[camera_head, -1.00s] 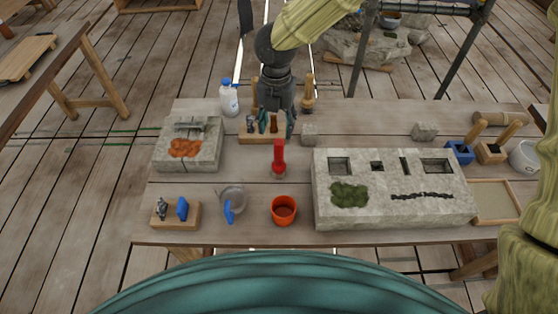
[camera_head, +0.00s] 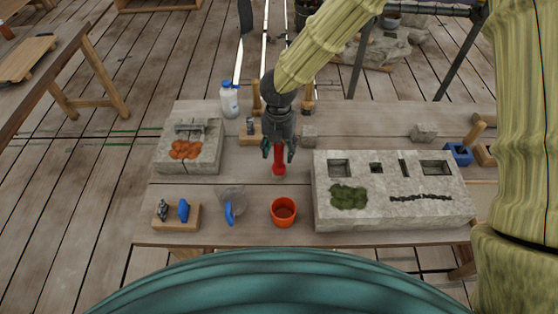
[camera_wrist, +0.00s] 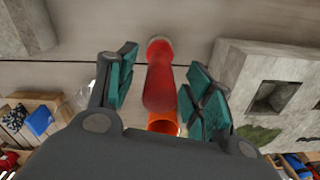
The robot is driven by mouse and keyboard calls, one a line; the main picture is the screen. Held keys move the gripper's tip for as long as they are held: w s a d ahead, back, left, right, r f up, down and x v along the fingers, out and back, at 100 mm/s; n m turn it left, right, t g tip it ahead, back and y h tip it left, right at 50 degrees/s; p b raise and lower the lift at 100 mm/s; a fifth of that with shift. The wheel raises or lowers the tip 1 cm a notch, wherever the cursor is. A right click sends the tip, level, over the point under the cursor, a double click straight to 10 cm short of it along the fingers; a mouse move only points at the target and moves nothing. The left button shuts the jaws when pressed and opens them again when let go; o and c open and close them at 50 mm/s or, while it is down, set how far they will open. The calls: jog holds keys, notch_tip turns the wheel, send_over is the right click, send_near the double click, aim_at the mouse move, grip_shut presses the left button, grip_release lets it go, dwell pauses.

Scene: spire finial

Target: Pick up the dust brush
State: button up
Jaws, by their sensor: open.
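A red, bottle-like object (camera_head: 279,168) stands near the middle of the table, its upper part covered by my gripper in the head view. In the wrist view this red object (camera_wrist: 160,85) shows between my fingers, its round end toward the top. My gripper (camera_head: 278,152) is open above and around it, pointing down; in the wrist view the gripper (camera_wrist: 163,88) has a finger on each side, with gaps visible. I cannot tell whether the red object is the dust brush. Light wooden handles (camera_head: 256,92) stand at a rack behind, partly hidden by my arm.
An orange cup (camera_head: 284,211) and a clear vessel with a blue part (camera_head: 231,203) stand in front. A large stone block (camera_head: 391,213) is close on the right. A smaller stone block (camera_head: 207,155) and white bottle (camera_head: 229,100) are left. Bare tabletop surrounds the red object.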

jog(key=shift+f, duration=1.3)
grip_shut()
jog(key=shift+r, duration=0.1)
jog(key=shift+r+b, duration=1.1)
jog(key=shift+r, duration=3.85)
